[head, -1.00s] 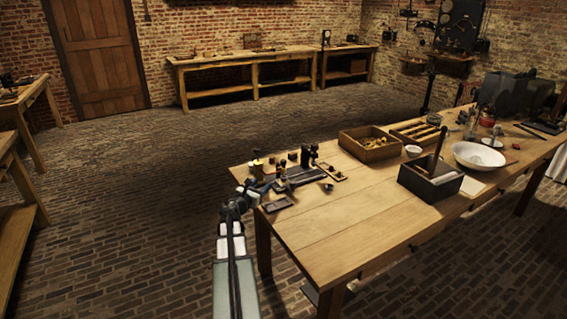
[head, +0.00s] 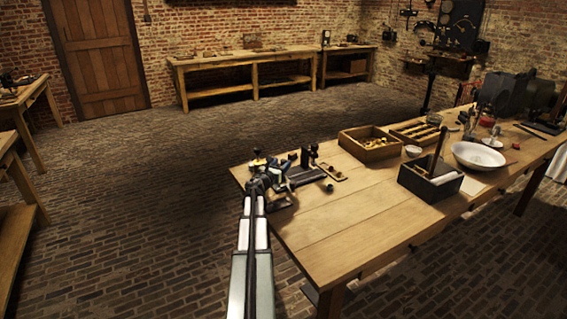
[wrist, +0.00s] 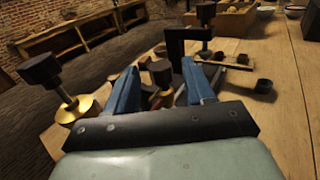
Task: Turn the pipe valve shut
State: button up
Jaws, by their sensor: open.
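My gripper (wrist: 160,66) is open, its two blue fingers spread apart in the wrist view. A small brass fitting with a dark knob (wrist: 160,72) shows between the fingers; I cannot tell whether they touch it. A bit of red shows below this knob. I cannot tell for certain which fitting is the pipe valve. A larger brass base (wrist: 78,108) with a dark cylindrical knob (wrist: 40,70) stands left of the left finger. In the head view my gripper (head: 272,175) is over the table's near left corner, among small dark fittings, and hides some of them.
A dark upright bracket (wrist: 175,45) and a tall knobbed post (wrist: 206,30) stand beyond the fingers. A small dark cup (wrist: 263,86) is to the right. Wooden boxes (head: 370,154), a dark box (head: 428,188) and a white bowl (head: 478,156) stand farther right. The table's front middle is clear.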

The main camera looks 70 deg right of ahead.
jog(key=shift+s+d, duration=0.15)
jog(key=shift+d, duration=0.55)
jog(key=shift+s+d, duration=0.15)
jog(key=shift+d, duration=0.55)
jog(key=shift+c, duration=0.2)
